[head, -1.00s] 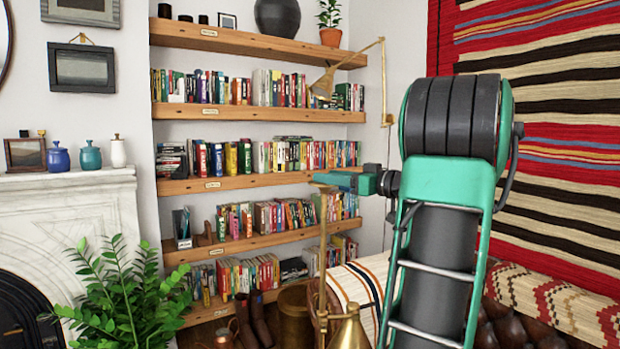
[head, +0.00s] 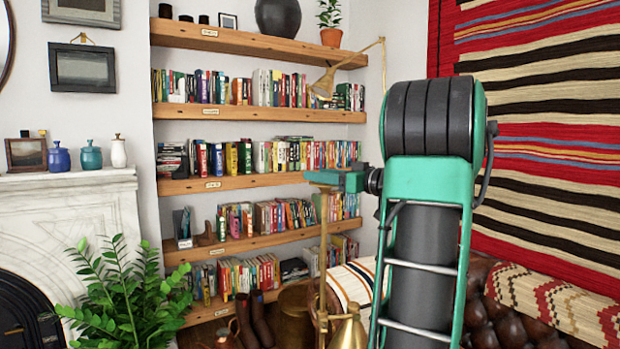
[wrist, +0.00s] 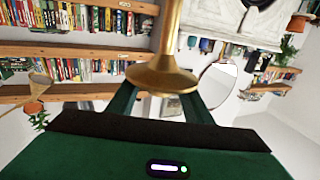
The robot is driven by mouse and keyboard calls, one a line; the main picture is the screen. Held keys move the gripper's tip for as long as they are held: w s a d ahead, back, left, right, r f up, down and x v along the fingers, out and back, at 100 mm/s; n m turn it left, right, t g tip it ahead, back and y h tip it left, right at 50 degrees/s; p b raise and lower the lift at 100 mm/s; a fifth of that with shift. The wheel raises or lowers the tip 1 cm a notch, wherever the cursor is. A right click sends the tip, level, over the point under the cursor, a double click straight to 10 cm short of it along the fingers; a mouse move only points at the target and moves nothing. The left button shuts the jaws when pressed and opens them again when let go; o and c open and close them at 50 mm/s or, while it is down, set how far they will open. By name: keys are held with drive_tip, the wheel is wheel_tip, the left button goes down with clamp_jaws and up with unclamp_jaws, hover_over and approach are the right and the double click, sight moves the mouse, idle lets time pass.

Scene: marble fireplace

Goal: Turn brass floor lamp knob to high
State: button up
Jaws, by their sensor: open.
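The brass floor lamp shows in the head view as a thin upright pole (head: 323,245) with a cone shade (head: 349,331) low down beside my arm. My green gripper (head: 322,179) is at the top of the pole, which meets or passes behind it. In the wrist view a flared brass part (wrist: 162,78) with a stem stands close in front of my open gripper (wrist: 160,92). It overlaps the two green fingers and hides their tips; I cannot tell whether they touch it. I cannot make out the knob.
A brass wall lamp (head: 324,84) hangs above my gripper by the bookshelves (head: 265,178). A leafy plant (head: 128,295) stands at the lower left by the marble fireplace (head: 75,225). A leather sofa (head: 485,292) is at the lower right behind my arm.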

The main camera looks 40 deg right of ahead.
drive_tip(key=shift+w+a, duration=0.15)
drive_tip(key=shift+w, duration=1.4)
drive_tip(key=c, duration=1.1)
